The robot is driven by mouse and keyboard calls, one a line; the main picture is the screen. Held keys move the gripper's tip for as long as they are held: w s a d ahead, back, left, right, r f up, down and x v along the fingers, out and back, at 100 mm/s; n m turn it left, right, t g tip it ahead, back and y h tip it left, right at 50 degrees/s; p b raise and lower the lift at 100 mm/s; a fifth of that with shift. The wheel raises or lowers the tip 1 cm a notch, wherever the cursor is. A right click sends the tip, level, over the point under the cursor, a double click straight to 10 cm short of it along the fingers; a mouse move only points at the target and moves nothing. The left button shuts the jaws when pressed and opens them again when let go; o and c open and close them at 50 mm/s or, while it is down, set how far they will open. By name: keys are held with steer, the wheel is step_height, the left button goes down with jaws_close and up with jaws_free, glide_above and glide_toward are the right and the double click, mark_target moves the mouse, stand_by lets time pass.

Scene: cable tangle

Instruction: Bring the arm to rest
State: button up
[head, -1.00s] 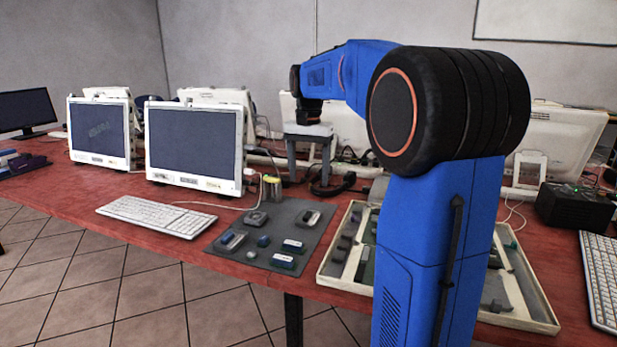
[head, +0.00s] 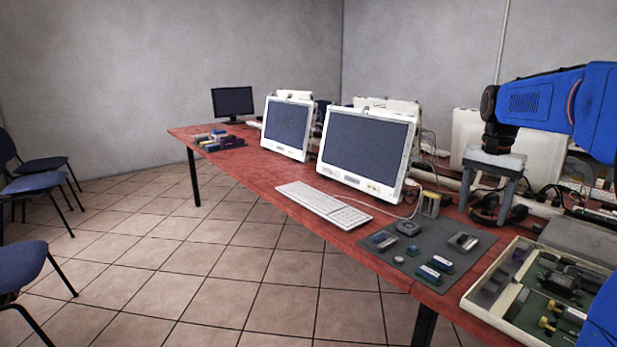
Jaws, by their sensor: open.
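My gripper (head: 486,212) hangs from my blue arm at the right of the head view. It points down over the back of the red table, behind the grey mat. Its two grey fingers are apart. A black cable (head: 485,208) shows around and between the fingers. I cannot tell whether they touch it. No object is visibly held. My arm's elbow and base side are cut off by the right edge.
The red table (head: 225,163) bears monitors (head: 365,150), a white keyboard (head: 322,205), a grey mat (head: 385,262) with small parts, and a tool tray (head: 478,309). Cables and equipment crowd the back right. Blue chairs (head: 20,265) stand left; the tiled floor between is clear.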

steer(key=s+a+f+n+t, duration=0.1)
steer(key=s+a+f+n, duration=0.15)
steer(key=s+a, duration=0.4)
steer(key=s+a+f+n+t, duration=0.1)
steer(key=s+a+n, duration=0.2)
steer(key=s, duration=0.6)
steer(key=s+a+f+n+t, duration=0.1)
steer(key=s+a+f+n, duration=0.1)
steer(key=s+f, duration=0.3)
steer(key=s+a+f+n+t, duration=0.1)
steer(key=s+a+f+n, duration=0.1)
steer(key=s+f, duration=0.4)
steer(key=s+a, duration=0.1)
steer(key=s, duration=0.2)
steer(key=shift+a+f+n+t, duration=0.25)
steer(key=shift+n+t, duration=0.1)
steer(key=shift+t, duration=0.05)
